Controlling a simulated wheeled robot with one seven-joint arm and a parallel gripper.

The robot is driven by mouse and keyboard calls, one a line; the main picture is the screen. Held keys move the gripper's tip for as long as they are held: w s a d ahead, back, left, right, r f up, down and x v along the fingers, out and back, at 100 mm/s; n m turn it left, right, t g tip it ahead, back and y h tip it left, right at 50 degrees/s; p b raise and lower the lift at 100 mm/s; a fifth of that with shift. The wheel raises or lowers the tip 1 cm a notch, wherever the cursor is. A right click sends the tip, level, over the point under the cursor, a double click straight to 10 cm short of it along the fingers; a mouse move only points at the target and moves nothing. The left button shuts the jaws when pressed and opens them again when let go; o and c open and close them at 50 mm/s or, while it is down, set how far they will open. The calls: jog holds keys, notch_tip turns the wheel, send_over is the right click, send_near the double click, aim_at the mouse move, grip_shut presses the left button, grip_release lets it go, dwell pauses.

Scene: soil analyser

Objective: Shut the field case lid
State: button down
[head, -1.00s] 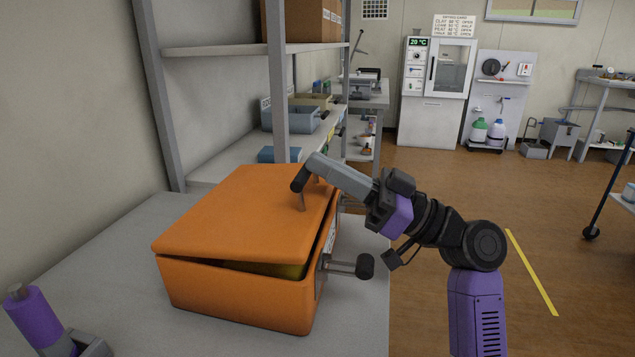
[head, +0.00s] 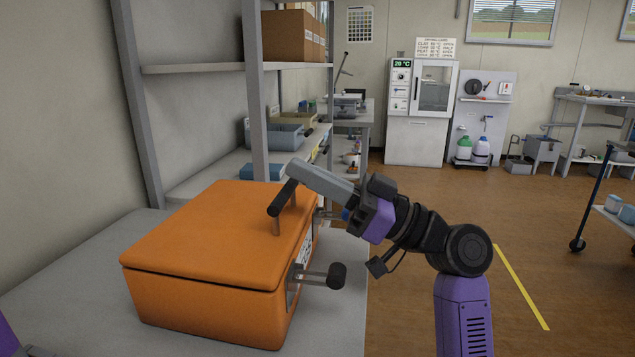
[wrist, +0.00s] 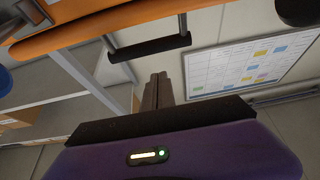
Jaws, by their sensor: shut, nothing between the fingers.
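The orange field case (head: 205,310) stands on the grey bench. Its lid (head: 205,225) lies down on the body, with only a thin dark seam along the front and no visible gap. A black bar handle (head: 282,199) on metal posts rises from the lid's right side. My gripper (head: 294,170) is shut and empty, at the upper end of that bar; I cannot tell whether it touches. In the wrist view, the shut fingers (wrist: 157,80) point toward the black bar (wrist: 150,47), with the orange edge (wrist: 90,28) beyond. A second black-ended handle (head: 336,276) sticks out from the case's right side.
Metal shelving (head: 256,95) rises behind the case, holding a cardboard box (head: 293,36) and a blue-grey bin (head: 285,136). The bench (head: 50,285) is clear left of the case. Open brown floor (head: 545,225) lies right, with a cart (head: 610,215) at the far right.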

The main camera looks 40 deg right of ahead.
jog(key=v, duration=1)
jog(key=shift+r, duration=0.1)
